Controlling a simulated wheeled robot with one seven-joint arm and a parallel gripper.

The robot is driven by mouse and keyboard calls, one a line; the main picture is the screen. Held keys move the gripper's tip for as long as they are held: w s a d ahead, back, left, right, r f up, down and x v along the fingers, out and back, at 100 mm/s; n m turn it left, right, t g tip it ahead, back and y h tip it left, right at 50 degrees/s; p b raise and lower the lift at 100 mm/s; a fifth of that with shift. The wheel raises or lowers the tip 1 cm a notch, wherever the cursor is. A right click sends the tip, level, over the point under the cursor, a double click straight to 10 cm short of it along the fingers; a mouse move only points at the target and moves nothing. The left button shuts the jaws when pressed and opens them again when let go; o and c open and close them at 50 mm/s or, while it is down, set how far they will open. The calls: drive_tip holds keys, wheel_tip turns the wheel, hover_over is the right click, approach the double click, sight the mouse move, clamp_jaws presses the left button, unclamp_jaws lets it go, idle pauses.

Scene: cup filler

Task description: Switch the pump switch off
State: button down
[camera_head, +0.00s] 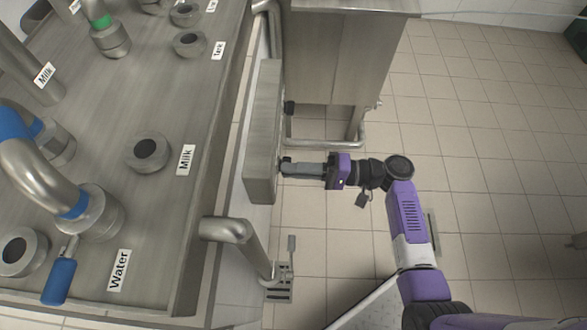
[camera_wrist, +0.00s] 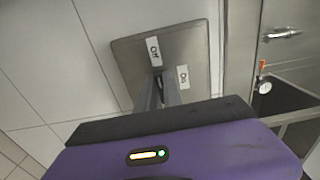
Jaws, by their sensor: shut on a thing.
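The switch box (camera_head: 263,125) is a grey metal box on the side of the machine, right of the counter. In the wrist view its front plate (camera_wrist: 195,48) carries a white "Off" label (camera_wrist: 153,51) and a white "On" label (camera_wrist: 183,77). My gripper (camera_head: 283,166) reaches in from the right and touches the box front. In the wrist view my gripper (camera_wrist: 161,84) is shut on the small dark pump switch (camera_wrist: 159,82), just below the "Off" label and left of "On". The fingers mostly hide the switch, so its position cannot be told.
A steel counter (camera_head: 120,230) with taps and labelled outlets fills the left. A steel cabinet (camera_head: 345,55) stands behind the box. A bent pipe (camera_head: 240,240) juts out in front of the box. Tiled floor (camera_head: 490,150) is open to the right.

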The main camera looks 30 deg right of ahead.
drive_tip(key=shift+f, duration=0.1)
idle(0.3)
drive_tip(key=c, duration=1.5)
unclamp_jaws()
drive_tip(key=shift+p+v, duration=0.4)
drive_tip(key=shift+v, duration=3.55)
